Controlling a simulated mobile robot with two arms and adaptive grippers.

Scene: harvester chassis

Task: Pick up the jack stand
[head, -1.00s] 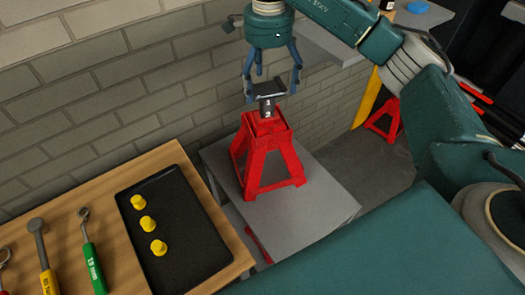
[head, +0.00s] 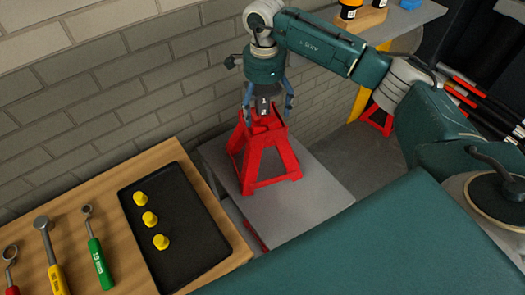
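A red jack stand (head: 265,158) with a dark grey post and saddle stands upright on a small grey platform (head: 315,195) by the brick wall. My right gripper (head: 267,106) points down from above, its blue fingers spread on either side of the saddle and post. The gripper is open. The palm hides part of the saddle, and I cannot tell whether a finger touches it. My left gripper is not in view.
A wooden bench (head: 108,196) at left holds a black tray (head: 190,235) with yellow pieces, and several tools lie on it. Another red stand (head: 377,118) sits on the floor beyond, below a grey shelf (head: 410,18).

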